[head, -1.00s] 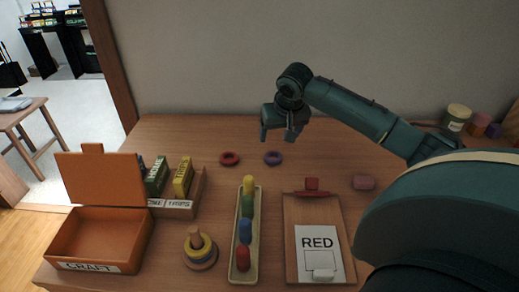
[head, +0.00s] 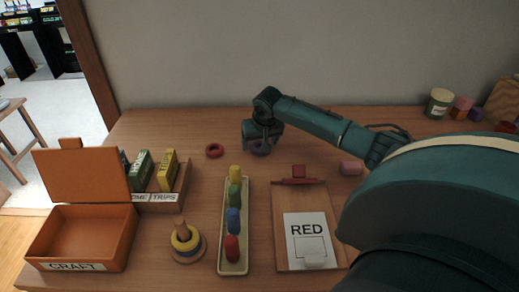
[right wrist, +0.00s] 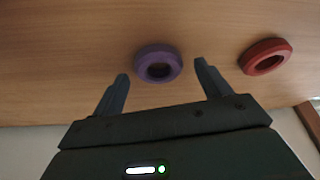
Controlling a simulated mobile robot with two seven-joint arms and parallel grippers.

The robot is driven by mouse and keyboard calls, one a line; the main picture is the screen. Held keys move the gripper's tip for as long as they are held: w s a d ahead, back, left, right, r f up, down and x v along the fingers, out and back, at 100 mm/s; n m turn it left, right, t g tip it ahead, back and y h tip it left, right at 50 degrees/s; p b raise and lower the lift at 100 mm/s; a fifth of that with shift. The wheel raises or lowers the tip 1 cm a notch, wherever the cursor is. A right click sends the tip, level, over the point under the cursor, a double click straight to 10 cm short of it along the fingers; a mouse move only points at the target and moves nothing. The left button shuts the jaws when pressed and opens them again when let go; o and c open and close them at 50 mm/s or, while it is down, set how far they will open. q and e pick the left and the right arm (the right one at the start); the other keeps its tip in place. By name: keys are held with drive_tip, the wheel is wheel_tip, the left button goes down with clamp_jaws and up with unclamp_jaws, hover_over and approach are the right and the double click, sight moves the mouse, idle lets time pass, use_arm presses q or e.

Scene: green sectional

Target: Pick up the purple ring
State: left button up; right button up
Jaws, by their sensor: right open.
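The purple ring (head: 261,148) lies flat on the table near the back and is partly hidden behind my right gripper in the head view. My right gripper (head: 261,147) is over it, pointing down. In the right wrist view the purple ring (right wrist: 158,63) lies just beyond the tips of the open fingers (right wrist: 161,68), in line with the gap between them. The gripper is empty, and the ring is not gripped. My left gripper is not in view.
A red ring (head: 215,150) lies left of the purple one. A peg tray (head: 233,262), a clipboard (head: 278,235), a ring stacker (head: 186,240) and an open orange box (head: 103,240) stand nearer. The wall is close behind.

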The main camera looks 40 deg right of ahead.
drive_tip(key=shift+w+f, duration=0.1)
drive_tip(key=shift+f, duration=0.1)
drive_tip(key=c, duration=1)
drive_tip(key=shift+c, duration=0.2)
